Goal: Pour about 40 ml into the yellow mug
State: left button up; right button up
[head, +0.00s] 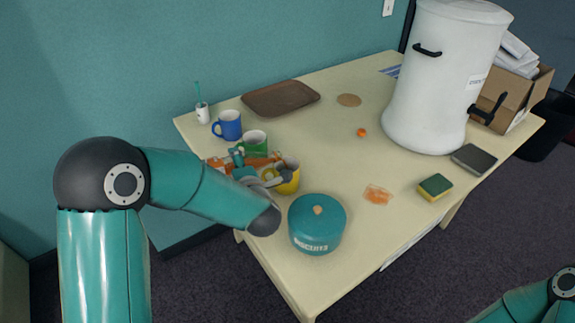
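The yellow mug (290,181) stands upright near the left front part of the table, partly hidden behind my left gripper. My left gripper (262,168) is at the mug's left side, over or around its handle. I cannot tell whether its fingers are closed on the mug. The mug's contents cannot be made out. A large white urn (440,80) with a black tap (488,107) stands at the right back of the table. My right gripper is out of view; only part of my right arm shows at the lower right.
Green mug (254,140) and blue mug (229,126) stand close behind my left gripper. A teal biscuit tin (317,226) stands in front of the yellow mug. A sponge (435,187), orange item (377,195), dark pad (473,159) and brown tray (281,98) lie around. The table's middle is mostly clear.

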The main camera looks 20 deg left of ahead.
pick_arm(q)
jog(key=shift+f+b, duration=0.3)
jog(key=shift+b, duration=0.05)
notch_tip(320, 180, down, 3)
jog(key=n+b, duration=0.2)
jog(key=b, duration=0.1)
jog(key=shift+d+n+t+h+b, duration=0.1)
jog(key=shift+n+t+h+b, duration=0.2)
jog(key=shift+h+b, duration=0.1)
jog(key=shift+w+d+r+n+t+h+b, duration=0.15)
jog(key=shift+r+n, duration=0.15)
jog(key=shift+r, duration=0.15)
jog(key=shift+w+d+r+n+t+h+b, duration=0.15)
jog(key=shift+r+n, duration=0.15)
jog(key=shift+r, duration=0.15)
jog(key=shift+r+n+b, duration=0.3)
jog(key=shift+r+b, duration=0.2)
jog(key=shift+r, duration=0.15)
